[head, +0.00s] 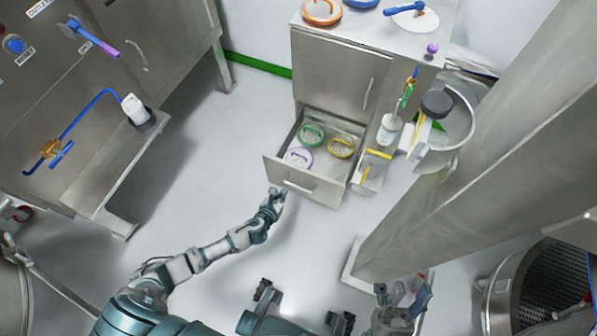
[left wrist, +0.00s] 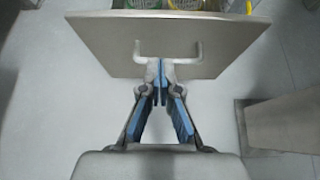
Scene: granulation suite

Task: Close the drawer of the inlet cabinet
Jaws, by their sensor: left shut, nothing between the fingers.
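The inlet cabinet (head: 337,72) is a grey metal cabinet at the upper middle of the head view. Its lower drawer (head: 275,170) is pulled out and shows green, purple and yellow ring-shaped items inside. The drawer's bar handle (head: 298,187) also shows in the left wrist view (left wrist: 198,50). My left gripper (head: 277,195) is shut and empty, just in front of the drawer front. In the left wrist view its fingertips (left wrist: 160,66) overlap the handle's middle; contact cannot be told. My right gripper (head: 403,295) is low in the head view, away from the drawer; its jaw state is unclear.
A thick grey column (head: 470,150) slants through the right side. A white bottle (head: 388,132) and a round metal vessel (head: 460,120) stand right of the drawer. A steel bench (head: 105,175) is at left. The floor (head: 200,190) between bench and drawer is clear.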

